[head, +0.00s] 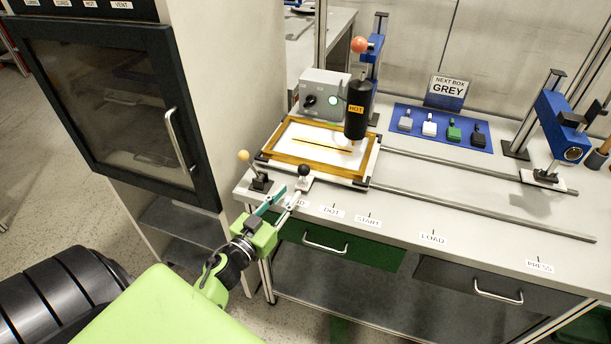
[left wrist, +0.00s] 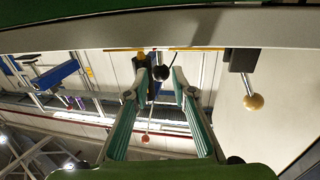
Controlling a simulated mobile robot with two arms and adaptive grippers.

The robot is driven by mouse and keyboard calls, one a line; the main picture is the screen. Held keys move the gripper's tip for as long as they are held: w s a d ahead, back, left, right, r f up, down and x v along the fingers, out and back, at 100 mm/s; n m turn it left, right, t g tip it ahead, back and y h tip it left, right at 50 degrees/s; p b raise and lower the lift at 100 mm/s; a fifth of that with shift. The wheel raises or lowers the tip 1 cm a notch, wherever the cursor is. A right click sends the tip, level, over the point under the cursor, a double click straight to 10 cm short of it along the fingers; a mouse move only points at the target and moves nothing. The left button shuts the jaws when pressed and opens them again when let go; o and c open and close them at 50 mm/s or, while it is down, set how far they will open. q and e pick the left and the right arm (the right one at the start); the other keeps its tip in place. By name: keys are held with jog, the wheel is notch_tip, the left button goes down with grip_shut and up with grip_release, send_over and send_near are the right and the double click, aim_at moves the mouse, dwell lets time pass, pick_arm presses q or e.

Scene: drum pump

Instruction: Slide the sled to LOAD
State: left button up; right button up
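The sled (head: 273,155) is a wooden-framed tray with a white sheet, at the left end of two rails on the bench. A black ball knob (head: 303,170) stands at its front edge. The knob also shows in the left wrist view (left wrist: 160,72). My left gripper (head: 288,192) is open just in front of the knob. In the left wrist view the knob appears between the fingertips with gaps at both sides; I cannot tell its exact depth. The LOAD label (head: 432,239) is on the bench front, right of START. My right gripper is not in view.
A black HOT cylinder (head: 358,110) stands over the sled's right side. A lever with a beige ball (head: 243,156) is left of the knob. The rails (head: 450,192) are clear up to a blue press (head: 560,125). A blue mat (head: 432,138) holds several small blocks behind.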

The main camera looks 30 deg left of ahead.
aim_at(304, 177)
pick_arm(q)
jog(key=w, duration=0.9)
jog(key=shift+a, duration=0.15)
jog(key=shift+s, duration=0.1)
grip_shut()
